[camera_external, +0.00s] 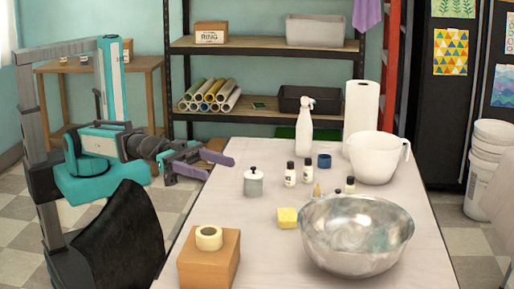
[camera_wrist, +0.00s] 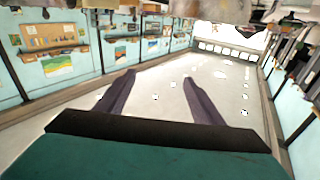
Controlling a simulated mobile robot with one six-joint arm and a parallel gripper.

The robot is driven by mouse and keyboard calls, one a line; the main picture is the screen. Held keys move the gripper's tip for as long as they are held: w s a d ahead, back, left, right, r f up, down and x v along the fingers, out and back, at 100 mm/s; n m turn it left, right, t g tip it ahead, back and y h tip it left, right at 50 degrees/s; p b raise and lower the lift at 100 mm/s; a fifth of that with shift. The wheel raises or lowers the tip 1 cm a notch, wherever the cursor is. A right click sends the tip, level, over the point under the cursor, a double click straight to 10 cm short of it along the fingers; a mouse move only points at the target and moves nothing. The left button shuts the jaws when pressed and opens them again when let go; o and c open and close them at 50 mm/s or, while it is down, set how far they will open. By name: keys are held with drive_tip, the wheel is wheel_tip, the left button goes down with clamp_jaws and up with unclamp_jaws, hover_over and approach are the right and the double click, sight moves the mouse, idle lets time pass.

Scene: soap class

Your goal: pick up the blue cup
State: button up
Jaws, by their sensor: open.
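The blue cup (camera_external: 324,161) is small and dark blue. It stands on the table behind two small dark-capped bottles, left of a white pitcher. My gripper (camera_external: 218,166) is open and empty near the table's left edge, well to the left of the cup and apart from it. In the wrist view, the two dark fingers of my gripper (camera_wrist: 159,76) are spread with nothing between them. I cannot make out the cup in the wrist view.
Near the cup stand a bottle (camera_external: 290,174), a white spray bottle (camera_external: 304,130), a paper towel roll (camera_external: 360,118) and the pitcher (camera_external: 374,160). A lidded jar (camera_external: 253,184) lies between gripper and cup. A metal bowl (camera_external: 357,245), yellow block (camera_external: 287,218) and box (camera_external: 210,264) are nearer.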

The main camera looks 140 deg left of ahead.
drive_tip(key=s+a+f+n+g+y, duration=0.2)
drive_tip(key=a+n+y, duration=0.1)
drive_tip(key=a, duration=0.9)
drive_tip(key=n+g+y+p, duration=0.45)
drive_tip(key=n+g, duration=0.25)
drive_tip(key=g, duration=0.2)
approach(324, 162)
drive_tip(key=s+d, duration=0.1)
drive_tip(key=s+r, duration=0.1)
drive_tip(key=s, duration=0.1)
drive_tip(key=s+d+r, duration=0.1)
drive_tip(key=shift+s+d+b, duration=0.3)
drive_tip(key=shift+b, duration=0.1)
drive_tip(key=shift+w+a+r+p, duration=0.1)
drive_tip(key=shift+w+a+p, duration=0.05)
drive_tip(key=shift+p, duration=0.25)
drive_tip(key=shift+w+a+p, duration=0.25)
drive_tip(key=shift+a+p, duration=0.15)
drive_tip(key=shift+p, duration=0.45)
drive_tip(key=p+x, duration=0.1)
drive_tip(key=p, duration=0.1)
drive_tip(key=shift+w+a+f+y+p, duration=0.15)
drive_tip(key=shift+a+f+y+p, duration=0.1)
drive_tip(key=shift+p, duration=0.1)
drive_tip(key=shift+w+a+f, duration=0.25)
drive_tip(key=shift+a+f, duration=0.1)
drive_tip(key=shift+a, duration=0.05)
drive_tip(key=shift+x, duration=2.3)
